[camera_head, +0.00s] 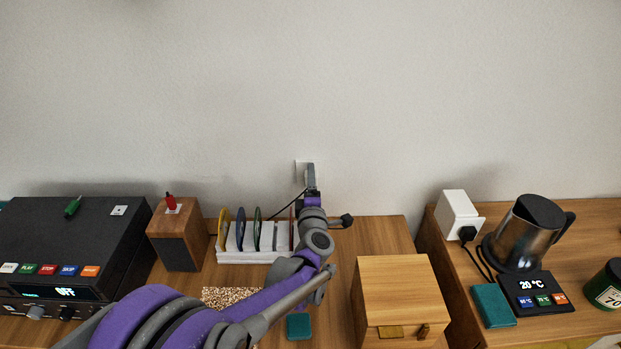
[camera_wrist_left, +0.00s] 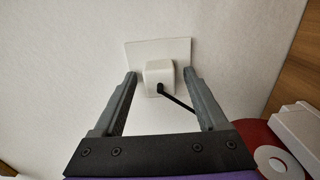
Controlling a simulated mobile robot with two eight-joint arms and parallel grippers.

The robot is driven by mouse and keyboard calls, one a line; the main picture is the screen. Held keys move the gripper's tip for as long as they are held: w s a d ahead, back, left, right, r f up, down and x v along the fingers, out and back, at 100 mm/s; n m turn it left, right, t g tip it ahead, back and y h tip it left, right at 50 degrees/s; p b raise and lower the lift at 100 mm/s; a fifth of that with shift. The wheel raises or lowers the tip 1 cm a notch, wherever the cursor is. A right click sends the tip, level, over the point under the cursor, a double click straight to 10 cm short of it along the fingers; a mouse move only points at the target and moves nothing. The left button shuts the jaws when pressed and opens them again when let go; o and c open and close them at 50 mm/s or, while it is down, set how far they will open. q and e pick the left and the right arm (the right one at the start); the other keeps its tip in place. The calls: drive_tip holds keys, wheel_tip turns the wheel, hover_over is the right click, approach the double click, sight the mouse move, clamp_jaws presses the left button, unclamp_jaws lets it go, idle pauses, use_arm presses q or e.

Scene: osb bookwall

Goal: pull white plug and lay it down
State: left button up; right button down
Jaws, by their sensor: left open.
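The white plug (camera_wrist_left: 158,73) is a small white block on a white wall plate (camera_wrist_left: 150,51), with a black cord leaving its lower front. The plate's edge also shows in the head view (camera_head: 297,172), where my gripper hides the plug. My left gripper (camera_wrist_left: 160,75) is open, with one finger on each side of the plug and gaps between. In the head view my left gripper (camera_head: 310,178) reaches up to the wall at the plate. My right gripper is not in view.
Below the plate stands a white rack (camera_head: 235,256) holding colored discs. A wooden speaker (camera_head: 172,243) is left of it, and a wooden box (camera_head: 403,295) is to the right. A teal block (camera_head: 299,326) lies in front. Bare desk (camera_head: 375,233) lies behind the box.

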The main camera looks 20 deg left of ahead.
use_arm(q)
clamp_jaws()
idle(0.4)
drive_tip(key=shift+v, duration=3)
